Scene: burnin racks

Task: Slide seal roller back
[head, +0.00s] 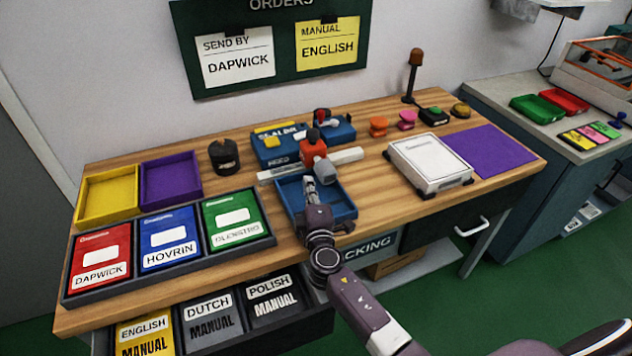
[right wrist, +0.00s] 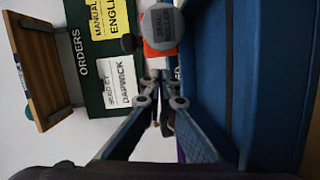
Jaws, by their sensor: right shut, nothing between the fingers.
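The seal roller is a red block (head: 313,149) with a grey round front (head: 325,172), sitting on a pale rail (head: 347,156) behind the blue tray (head: 347,207). In the right wrist view its grey labelled face (right wrist: 165,24) shows just beyond my fingertips, with red behind it. My right gripper (head: 309,182) is over the tray, just in front of the roller. Its fingertips (right wrist: 161,78) are together and hold nothing. I cannot tell whether they touch the roller. My left gripper is not in view.
A blue sealing station (head: 270,153) stands behind the rail. Yellow (head: 84,201) and purple (head: 150,183) trays and a rack of coloured cards (head: 72,293) fill the left. An open manual drawer (head: 290,337) juts out below.

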